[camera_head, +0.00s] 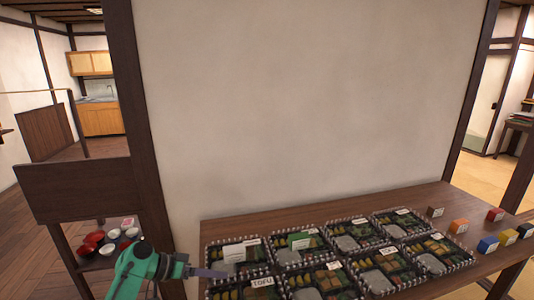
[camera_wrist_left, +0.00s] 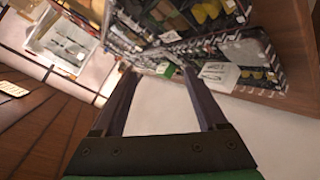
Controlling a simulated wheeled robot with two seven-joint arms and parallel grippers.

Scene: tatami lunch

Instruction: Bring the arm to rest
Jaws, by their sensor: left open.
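My left arm, green and grey, comes in at the bottom left of the head view. Its gripper (camera_head: 210,273) is over the left end of the table, beside the nearest lunch boxes. In the left wrist view the two dark fingers of the gripper (camera_wrist_left: 158,72) stand apart with nothing between them. A pale surface shows behind the gap. The tips point toward the edge of the lunch boxes (camera_wrist_left: 232,57). Whether they touch a box cannot be told. My right gripper does not show.
The wooden table (camera_head: 432,197) holds two rows of patterned lunch boxes (camera_head: 318,277), some with labels. Several small coloured blocks (camera_head: 458,226) stand at the right end. A side stand at the left holds red and white bowls (camera_head: 92,239). A white wall (camera_head: 310,100) rises behind.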

